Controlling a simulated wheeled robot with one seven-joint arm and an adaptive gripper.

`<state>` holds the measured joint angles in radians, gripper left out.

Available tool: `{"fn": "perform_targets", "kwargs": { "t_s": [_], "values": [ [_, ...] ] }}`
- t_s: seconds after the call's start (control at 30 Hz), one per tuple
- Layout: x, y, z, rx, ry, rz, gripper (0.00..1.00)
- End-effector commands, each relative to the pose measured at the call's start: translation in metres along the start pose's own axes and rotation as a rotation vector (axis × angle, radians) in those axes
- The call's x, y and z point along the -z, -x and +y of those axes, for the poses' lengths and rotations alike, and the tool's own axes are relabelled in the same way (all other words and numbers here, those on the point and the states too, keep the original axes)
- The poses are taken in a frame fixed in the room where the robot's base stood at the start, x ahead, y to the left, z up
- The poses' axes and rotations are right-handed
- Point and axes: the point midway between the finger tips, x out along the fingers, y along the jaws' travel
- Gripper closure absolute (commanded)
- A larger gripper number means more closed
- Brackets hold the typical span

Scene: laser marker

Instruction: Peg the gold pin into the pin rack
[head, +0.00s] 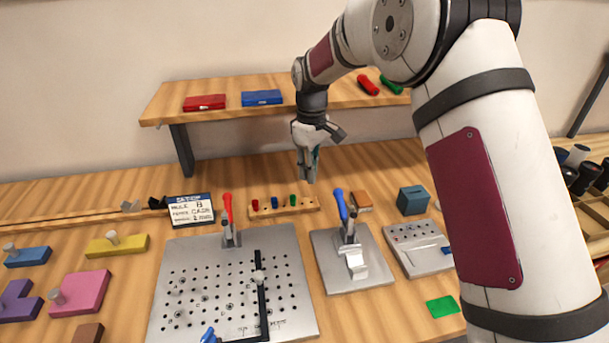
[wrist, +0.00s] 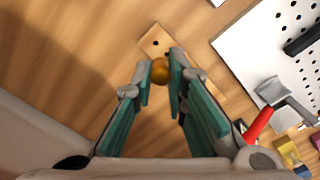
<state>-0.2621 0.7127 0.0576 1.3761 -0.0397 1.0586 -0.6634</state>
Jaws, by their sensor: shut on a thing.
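The gold pin (wrist: 160,71) is between the fingertips of my gripper (wrist: 160,78) in the wrist view, seen from its rounded top. My gripper (head: 309,174) is shut on it, pointing down above the right end of the pin rack in the head view. The pin cannot be made out in the head view. The wooden pin rack (head: 284,211) holds a red pin (head: 255,205), a blue pin (head: 275,202) and a green pin (head: 293,200). In the wrist view the rack (wrist: 148,37) shows a dark hole just beyond the fingertips; my fingers hide part of it.
A perforated plate (head: 190,255) with a red-handled clamp (head: 228,212) stands in front of the rack. A blue-handled clamp (head: 347,214) and an orange-brown block (head: 361,200) are to the right. A raised shelf (head: 330,97) runs behind.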

Motion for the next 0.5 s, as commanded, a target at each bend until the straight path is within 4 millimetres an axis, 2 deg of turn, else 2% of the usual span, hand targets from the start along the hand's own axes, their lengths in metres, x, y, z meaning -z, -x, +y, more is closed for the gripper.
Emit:
{"fn": "perform_targets", "kwargs": {
  "t_s": [0.23, 0.5],
  "values": [
    [-0.002, -0.006, 0.008, -0.007, -0.010, 0.002, 1.00],
    [-0.002, -0.029, 0.008, -0.006, -0.009, 0.001, 1.00]
  ]
}}
